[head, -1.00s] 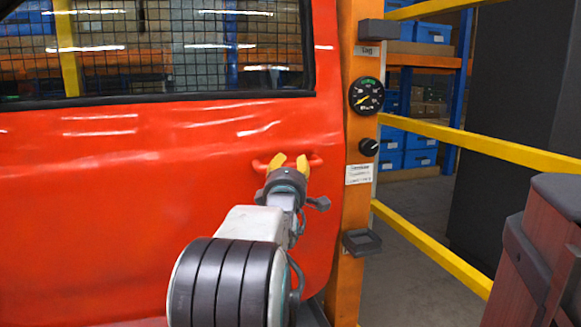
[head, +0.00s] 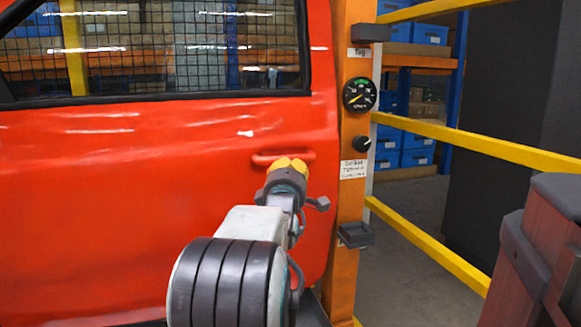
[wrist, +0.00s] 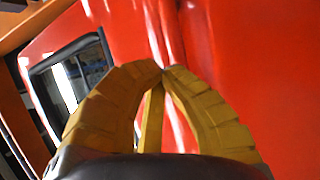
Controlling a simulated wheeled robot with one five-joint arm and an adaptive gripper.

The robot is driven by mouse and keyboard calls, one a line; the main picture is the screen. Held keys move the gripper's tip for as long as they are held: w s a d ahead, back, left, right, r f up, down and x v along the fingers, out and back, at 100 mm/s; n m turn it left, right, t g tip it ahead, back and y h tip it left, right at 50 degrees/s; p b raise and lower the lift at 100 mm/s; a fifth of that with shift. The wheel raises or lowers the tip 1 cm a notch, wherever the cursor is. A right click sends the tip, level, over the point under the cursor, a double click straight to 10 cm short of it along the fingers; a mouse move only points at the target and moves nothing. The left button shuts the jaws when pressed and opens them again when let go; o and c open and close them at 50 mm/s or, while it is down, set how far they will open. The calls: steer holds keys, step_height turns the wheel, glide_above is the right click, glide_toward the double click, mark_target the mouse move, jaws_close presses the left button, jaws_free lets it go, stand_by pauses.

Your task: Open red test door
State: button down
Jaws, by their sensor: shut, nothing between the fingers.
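The red test door (head: 110,190) fills the left of the head view, with a meshed window (head: 160,48) in its upper part. Its red pull handle (head: 268,158) sits near the door's right edge. My gripper (head: 288,163) has yellow fingers and is at the handle, covering part of it. In the wrist view the fingertips (wrist: 162,70) meet in front of the red door, with nothing seen between them. I cannot tell whether the fingers touch the handle. The door's right edge lies close beside the orange post, and the door looks closed.
An orange post (head: 347,215) with a round gauge (head: 360,95), a black knob (head: 361,144) and a grey bracket (head: 355,235) stands right of the door. Yellow rails (head: 470,143) run behind it. A dark red block (head: 535,250) stands at the lower right.

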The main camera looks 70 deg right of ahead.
steer(key=c, duration=1.9)
jaws_free()
steer(key=shift+c, duration=0.2)
steer(key=o, duration=1.1)
steer(key=shift+o, duration=0.2)
steer(key=v, duration=1.2)
